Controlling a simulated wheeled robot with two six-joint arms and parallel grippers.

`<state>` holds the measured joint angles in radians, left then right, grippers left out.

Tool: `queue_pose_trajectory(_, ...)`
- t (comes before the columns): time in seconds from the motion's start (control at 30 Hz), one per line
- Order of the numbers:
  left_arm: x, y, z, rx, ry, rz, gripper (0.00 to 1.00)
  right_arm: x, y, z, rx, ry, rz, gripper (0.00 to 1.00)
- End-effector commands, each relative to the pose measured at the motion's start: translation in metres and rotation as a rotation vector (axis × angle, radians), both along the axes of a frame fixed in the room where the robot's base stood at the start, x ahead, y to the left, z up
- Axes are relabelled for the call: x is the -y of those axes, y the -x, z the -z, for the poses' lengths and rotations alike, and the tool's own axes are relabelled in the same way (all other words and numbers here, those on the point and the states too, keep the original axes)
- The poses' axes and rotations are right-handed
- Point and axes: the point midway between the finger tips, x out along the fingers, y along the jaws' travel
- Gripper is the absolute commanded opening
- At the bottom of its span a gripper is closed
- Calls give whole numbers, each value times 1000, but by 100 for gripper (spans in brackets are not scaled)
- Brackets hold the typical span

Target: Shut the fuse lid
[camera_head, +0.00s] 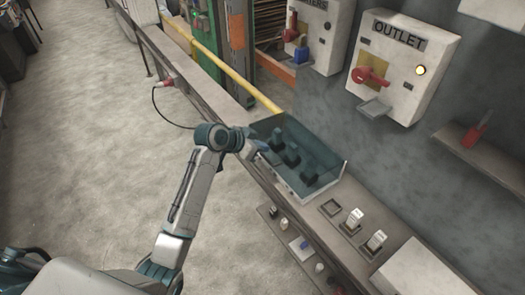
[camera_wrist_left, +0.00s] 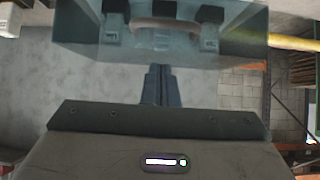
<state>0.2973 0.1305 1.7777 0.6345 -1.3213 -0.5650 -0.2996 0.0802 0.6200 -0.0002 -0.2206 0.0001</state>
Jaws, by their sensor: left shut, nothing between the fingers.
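The fuse box stands on the bench ledge in the middle of the head view, with a pale front wall (camera_head: 287,180). Its tinted, see-through lid (camera_head: 330,157) shows over dark fuse blocks (camera_head: 291,157); I cannot tell its exact angle. My left gripper (camera_head: 257,146) is at the box's left front edge, partly hidden by its own wrist. In the left wrist view its fingers (camera_wrist_left: 160,86) are shut and empty, pointing at the tinted lid (camera_wrist_left: 240,25). Whether they touch it is unclear. My right gripper is not in view.
An outlet box (camera_head: 405,65) with a red handle and lit lamp hangs on the wall behind. White fuses (camera_head: 376,241) stand on the bench right of the box. A lower shelf (camera_head: 285,232) holds small items. A yellow rail (camera_head: 235,78) runs behind.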

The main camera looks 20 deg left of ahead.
Motion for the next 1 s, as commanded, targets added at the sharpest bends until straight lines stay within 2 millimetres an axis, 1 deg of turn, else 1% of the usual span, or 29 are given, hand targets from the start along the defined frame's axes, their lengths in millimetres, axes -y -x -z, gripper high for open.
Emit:
queue_pose_trajectory(0.03,2,-1,7,-5,0,0,0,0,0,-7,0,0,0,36)
queue_pose_trajectory(0.1,1,-1,18,-4,-1,-1,0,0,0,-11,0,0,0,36)
queue_pose_trajectory(0.2,2,-3,30,-2,0,0,0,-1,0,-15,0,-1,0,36)
queue_pose_trajectory(0.3,2,-3,36,0,1,-1,0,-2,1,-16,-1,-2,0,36)
queue_pose_trajectory(0.4,3,-3,40,0,0,0,0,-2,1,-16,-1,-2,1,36)
queue_pose_trajectory(0.7,2,-3,41,0,0,-1,0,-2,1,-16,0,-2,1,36)
queue_pose_trajectory(0.77,2,-3,46,0,-1,-1,0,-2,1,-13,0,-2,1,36)
queue_pose_trajectory(0.9,1,-2,64,0,0,-1,0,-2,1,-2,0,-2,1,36)
queue_pose_trajectory(1.0,1,-2,66,0,0,-1,0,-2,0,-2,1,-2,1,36)
